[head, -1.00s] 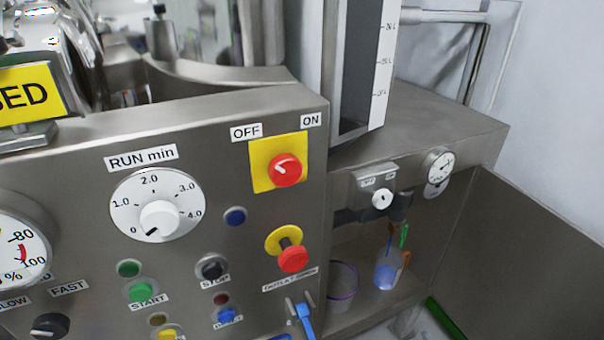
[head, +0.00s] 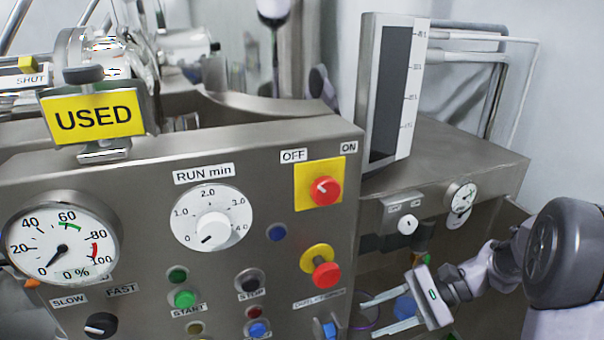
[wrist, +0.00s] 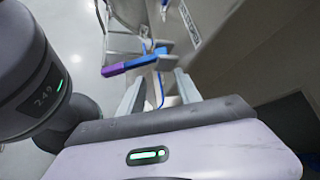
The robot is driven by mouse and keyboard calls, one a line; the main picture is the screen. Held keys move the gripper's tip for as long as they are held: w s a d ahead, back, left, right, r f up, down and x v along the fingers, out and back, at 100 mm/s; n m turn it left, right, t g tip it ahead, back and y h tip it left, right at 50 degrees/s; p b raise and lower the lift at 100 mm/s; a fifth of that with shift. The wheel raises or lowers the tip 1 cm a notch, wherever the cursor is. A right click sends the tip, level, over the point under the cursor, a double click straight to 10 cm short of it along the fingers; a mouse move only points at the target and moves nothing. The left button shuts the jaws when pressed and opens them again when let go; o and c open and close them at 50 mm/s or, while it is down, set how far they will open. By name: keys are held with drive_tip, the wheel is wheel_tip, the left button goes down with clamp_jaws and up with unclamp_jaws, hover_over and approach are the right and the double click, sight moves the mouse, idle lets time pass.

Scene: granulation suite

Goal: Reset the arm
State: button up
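My gripper (head: 370,314) is at the lower right of the head view, fingers pointing left at the panel's lower right corner. Its two fingers stand apart with nothing visible held between them. In the wrist view my gripper (wrist: 158,88) also shows spread fingers. A blue and purple piece (wrist: 135,64) lies beyond the fingertips there, by a metal bracket with a blue cord; I cannot tell its exact distance. My arm reaches in from the right in the head view and partly covers the shelf bay behind it.
The steel control panel (head: 145,205) carries a RUN min dial (head: 211,217), a red OFF/ON knob (head: 326,190), a red emergency button (head: 326,274) and several small buttons. A yellow USED sign (head: 93,115) stands on top.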

drive_tip(key=s+a+r+n+t+h, duration=0.2)
drive_tip(key=s+r+n+h, duration=0.1)
drive_tip(key=s, duration=0.5)
drive_tip(key=s+a+r+n+t+h, duration=0.3)
drive_tip(key=s+r+h, duration=0.3)
drive_tip(key=s, duration=0.3)
drive_tip(key=shift+s+a+r+n+t, duration=0.25)
drive_tip(key=shift+s+r+n+t, duration=0.05)
drive_tip(key=shift+r+n, duration=0.35)
